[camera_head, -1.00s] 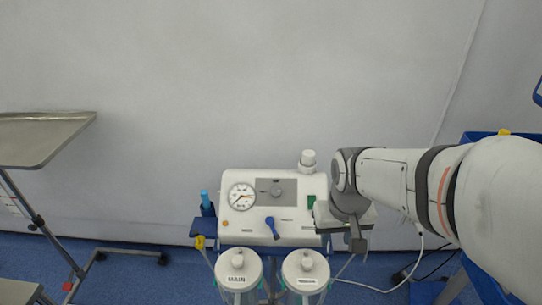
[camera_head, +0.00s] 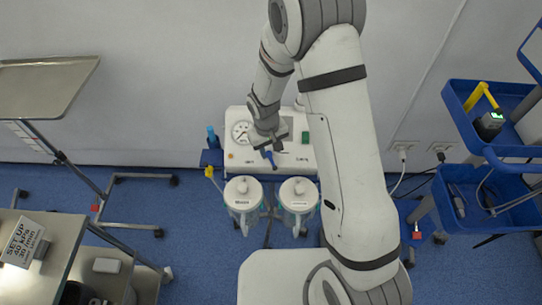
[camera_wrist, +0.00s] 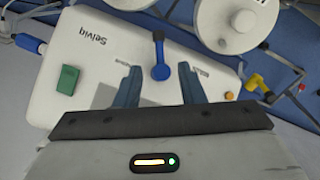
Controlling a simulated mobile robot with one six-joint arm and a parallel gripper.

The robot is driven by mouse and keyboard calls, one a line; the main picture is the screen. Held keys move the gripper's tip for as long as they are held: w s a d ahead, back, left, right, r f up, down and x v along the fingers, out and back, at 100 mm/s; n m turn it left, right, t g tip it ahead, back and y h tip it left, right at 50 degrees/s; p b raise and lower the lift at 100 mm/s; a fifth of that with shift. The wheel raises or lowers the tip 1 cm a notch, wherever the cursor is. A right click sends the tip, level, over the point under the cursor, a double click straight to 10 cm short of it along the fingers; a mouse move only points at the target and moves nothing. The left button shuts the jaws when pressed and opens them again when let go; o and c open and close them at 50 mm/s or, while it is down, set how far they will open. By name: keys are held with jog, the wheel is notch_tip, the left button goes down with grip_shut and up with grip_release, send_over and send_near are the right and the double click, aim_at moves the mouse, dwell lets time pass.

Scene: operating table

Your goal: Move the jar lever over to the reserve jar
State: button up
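The jar lever (camera_head: 270,157) is a blue handle on the front of the white suction unit (camera_head: 232,158). Its free end points toward the jars and leans a little right in the head view. The main jar (camera_head: 243,195) hangs below on the left, the reserve jar (camera_head: 298,196) on the right; the right label is unreadable. My gripper (camera_head: 266,146) is over the panel, just above the lever. In the wrist view my gripper (camera_wrist: 160,72) is open and empty. The lever (camera_wrist: 159,54) shows between and beyond its fingertips; I see no contact.
A dial gauge (camera_head: 240,131) is partly hidden by my wrist. A green switch (camera_wrist: 68,80) sits on the panel. A tray stand (camera_head: 45,85) is at left, a blue cart (camera_head: 450,170) at right, and a table with a sign (camera_head: 22,242) at lower left.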

aim_at(272, 161)
jog(key=f, duration=0.6)
jog(key=shift+w+d+f, duration=0.1)
jog(key=shift+d+f, duration=0.2)
jog(key=shift+c, duration=0.4)
grip_shut()
